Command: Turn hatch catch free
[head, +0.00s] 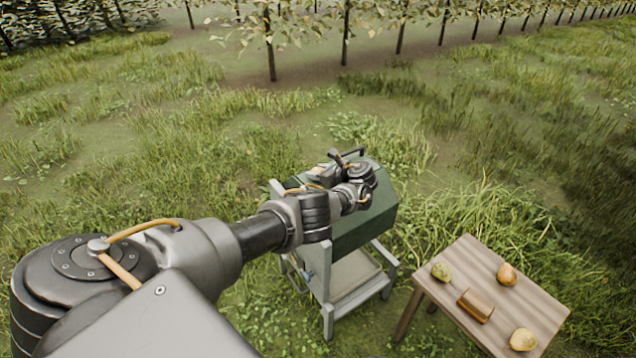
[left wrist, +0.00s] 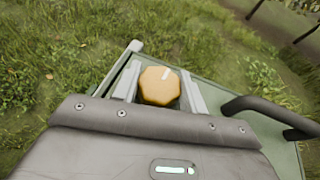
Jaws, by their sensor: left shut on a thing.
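The hatch catch (left wrist: 160,86) is a yellow-orange, many-sided knob with a pale mark near its top edge. It sits on the green box (head: 368,228), which rests on a grey stand. My left gripper (left wrist: 159,88) is shut on the catch, with one grey finger on each side of it. In the head view my left arm reaches from the left to the top of the box and hides the catch and the fingertips. A dark bar handle (left wrist: 262,108) is on the box to the right of the catch. My right gripper is not in view.
A wooden table (head: 546,309) stands at the right with a green-yellow pear (head: 441,272), an orange pear (head: 507,274), a yellow pear (head: 523,340) and a brown block (head: 475,304). The stand (head: 328,322) has a low shelf. Grass surrounds everything; trees stand behind.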

